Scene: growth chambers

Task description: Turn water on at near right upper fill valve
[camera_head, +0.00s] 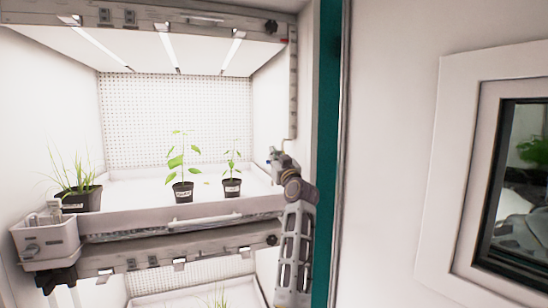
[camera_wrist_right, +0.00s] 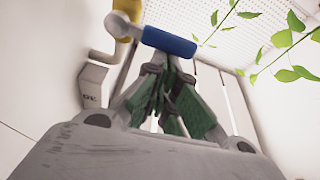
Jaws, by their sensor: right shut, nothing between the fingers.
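The fill valve shows in the right wrist view as a blue lever handle (camera_wrist_right: 168,41) with a yellow part (camera_wrist_right: 127,6) and a rounded grey end at its left. My right gripper (camera_wrist_right: 168,72) is shut and empty, its green-padded fingers just below the blue handle. I cannot tell whether they touch it. In the head view my right gripper (camera_head: 283,160) is at the right end of the upper shelf. It hides most of the valve there. My left gripper is not in view.
The upper tray (camera_head: 120,221) holds a grassy pot (camera_head: 82,200) at left and two leafy pots (camera_head: 183,191) (camera_head: 231,188). A white box (camera_head: 45,240) hangs at the left front. A white wall with a window (camera_head: 520,185) stands at right.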

